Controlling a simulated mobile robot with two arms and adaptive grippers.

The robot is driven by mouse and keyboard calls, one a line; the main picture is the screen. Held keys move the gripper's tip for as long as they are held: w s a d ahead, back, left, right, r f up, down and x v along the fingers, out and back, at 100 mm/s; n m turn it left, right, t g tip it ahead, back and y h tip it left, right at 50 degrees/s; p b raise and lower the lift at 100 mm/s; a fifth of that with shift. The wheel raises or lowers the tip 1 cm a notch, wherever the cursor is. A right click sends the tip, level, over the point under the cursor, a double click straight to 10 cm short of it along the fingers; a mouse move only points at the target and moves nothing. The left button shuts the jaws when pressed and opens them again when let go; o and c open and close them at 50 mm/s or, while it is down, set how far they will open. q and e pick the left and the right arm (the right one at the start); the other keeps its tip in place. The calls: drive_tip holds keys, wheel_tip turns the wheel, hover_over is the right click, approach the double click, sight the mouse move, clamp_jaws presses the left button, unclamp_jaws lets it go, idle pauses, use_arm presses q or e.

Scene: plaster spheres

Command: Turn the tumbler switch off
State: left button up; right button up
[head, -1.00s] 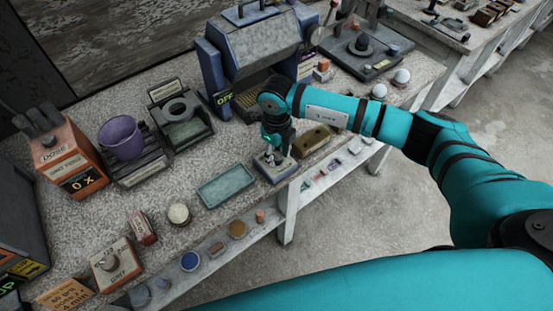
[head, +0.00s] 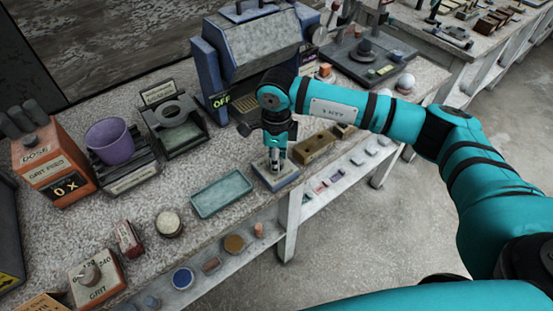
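A blue-grey machine (head: 250,50) with a hood stands at the back of the bench. A lit green sign reading OFF (head: 221,101) is on its left front. A small pale box (head: 288,180), which looks like the switch, sits at the bench's front edge. My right gripper (head: 275,166) points straight down at the top of this box. Its fingers look close together and hide the middle of the box. I cannot tell whether they touch a lever or how far they are open. My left gripper is not in view.
A green tray (head: 222,193) lies left of the box and a brass-coloured block (head: 315,147) right of it. A purple cup (head: 109,142), an orange dosing box (head: 52,160) and a pale round pot (head: 169,223) stand farther left. A lower shelf (head: 215,285) holds small items.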

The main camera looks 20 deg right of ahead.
drive_tip(key=shift+w+r, duration=0.1)
drive_tip(key=o, duration=1.2)
drive_tip(key=shift+c, duration=0.2)
wheel_tip(320, 180, up, 12)
